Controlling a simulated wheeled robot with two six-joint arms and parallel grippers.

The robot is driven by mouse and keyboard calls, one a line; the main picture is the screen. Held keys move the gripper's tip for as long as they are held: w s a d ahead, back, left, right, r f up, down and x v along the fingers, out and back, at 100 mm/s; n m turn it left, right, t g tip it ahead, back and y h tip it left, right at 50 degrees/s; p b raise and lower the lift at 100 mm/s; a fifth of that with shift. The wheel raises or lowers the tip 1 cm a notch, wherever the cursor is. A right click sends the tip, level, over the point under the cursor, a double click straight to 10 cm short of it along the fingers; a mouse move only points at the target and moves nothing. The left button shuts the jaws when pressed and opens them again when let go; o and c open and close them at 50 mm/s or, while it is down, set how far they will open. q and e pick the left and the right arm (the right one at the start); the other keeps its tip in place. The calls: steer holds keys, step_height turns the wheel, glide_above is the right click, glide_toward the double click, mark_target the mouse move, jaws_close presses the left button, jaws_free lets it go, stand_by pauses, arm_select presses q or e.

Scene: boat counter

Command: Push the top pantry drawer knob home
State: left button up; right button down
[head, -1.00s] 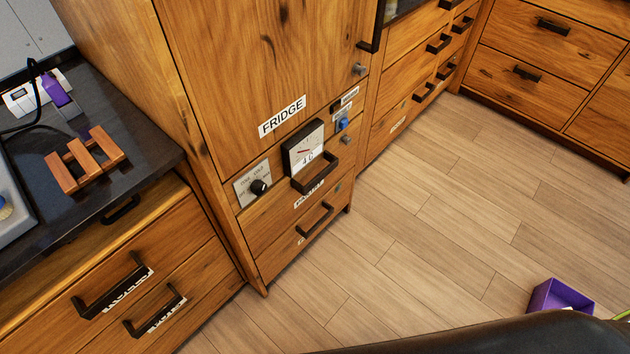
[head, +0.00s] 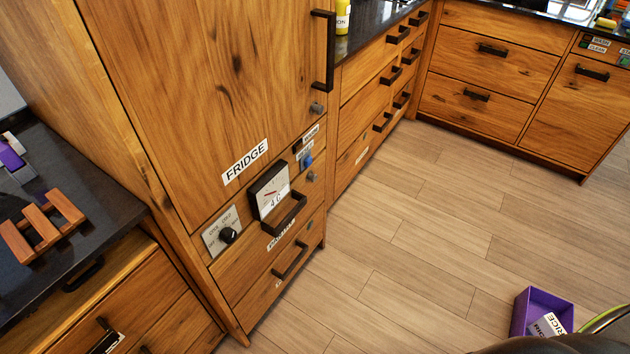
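Below the fridge door of the wooden cabinet sit two stacked drawers with black bar handles. The upper drawer (head: 232,262) carries a small label, which I cannot read surely, and its handle (head: 286,222) is under the dial gauge. A small grey round knob (head: 312,176) stands at the right, near the upper drawer's top right corner. Another grey knob (head: 317,108) is higher, on the fridge door. I cannot tell how far either knob sticks out. Both drawers look closed. Neither gripper is in view.
A panel with a black rotary switch (head: 228,235), a gauge (head: 269,190) and a blue button (head: 306,160) lie close to the knob. A purple bin (head: 521,311) stands on the floor at lower right. The floor (head: 420,230) before the cabinets is otherwise clear.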

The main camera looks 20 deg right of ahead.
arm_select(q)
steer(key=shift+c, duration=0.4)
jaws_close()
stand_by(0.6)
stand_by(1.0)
